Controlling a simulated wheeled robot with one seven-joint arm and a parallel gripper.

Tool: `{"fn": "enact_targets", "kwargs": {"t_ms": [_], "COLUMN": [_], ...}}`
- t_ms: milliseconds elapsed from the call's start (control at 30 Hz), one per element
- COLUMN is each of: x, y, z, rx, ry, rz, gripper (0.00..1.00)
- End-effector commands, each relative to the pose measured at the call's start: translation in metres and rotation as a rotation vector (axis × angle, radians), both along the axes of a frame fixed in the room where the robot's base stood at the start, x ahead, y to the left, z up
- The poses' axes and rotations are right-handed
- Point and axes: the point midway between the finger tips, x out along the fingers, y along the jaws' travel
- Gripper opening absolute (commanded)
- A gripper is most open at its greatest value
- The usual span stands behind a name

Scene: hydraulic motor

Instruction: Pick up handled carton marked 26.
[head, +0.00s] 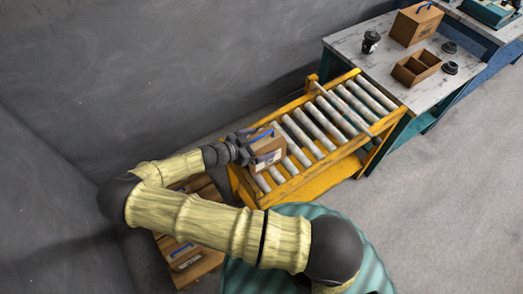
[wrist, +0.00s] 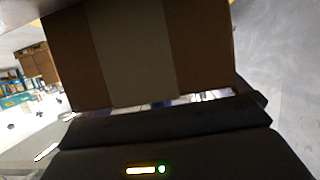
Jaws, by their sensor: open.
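A brown carton (head: 268,152) with a blue handle and a white label sits at the near left end of the roller conveyor. The number on its label is too small to read. My gripper (head: 244,146) is open at the carton's left side, close to its upper part. I cannot tell whether the fingers touch it. In the wrist view the carton (wrist: 135,55) fills the upper middle, a brown face with a paler vertical band, right beyond the dark gripper body. The handle and label do not show there.
The yellow roller conveyor (head: 315,180) has clear rollers beyond the carton. Another blue-handled carton (head: 184,257) sits low at the lower left. A marble-topped table (head: 345,43) holds a handled carton (head: 415,25), an open divided box (head: 416,67) and dark cups. A grey wall stands behind.

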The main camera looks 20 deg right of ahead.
Motion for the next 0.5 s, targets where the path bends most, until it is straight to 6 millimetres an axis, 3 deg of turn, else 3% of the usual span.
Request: {"fn": "enact_targets", "kwargs": {"t_ms": [300, 500], "x": [-0.0001, -0.0001], "y": [0.0001, 0.0001], "z": [0.0003, 0.0004], "rx": [0.000, 0.000], "ry": [0.000, 0.000], "rz": [-0.001, -0.001], "gripper": [1.00, 0.61]}}
